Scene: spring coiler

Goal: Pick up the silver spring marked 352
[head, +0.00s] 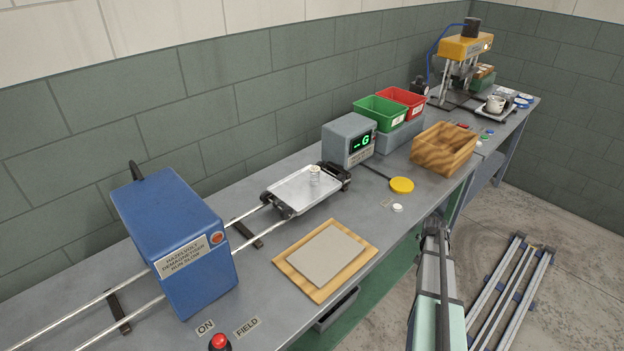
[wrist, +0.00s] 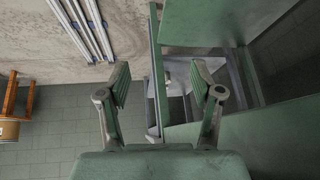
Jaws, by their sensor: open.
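My gripper (wrist: 161,84) is open and empty in the wrist view. It faces the green side of the bench and the floor, and no spring shows there. In the head view my arm is at the bench's front edge, to the right of the tray and apart from the spring.
A blue demagnetiser box (head: 176,245) straddles the rails at left. A grey display unit (head: 349,140) stands behind the tray. A wooden board with a grey pad (head: 326,257), a yellow disc (head: 401,185) and a wooden box (head: 443,148) lie nearer the front edge.

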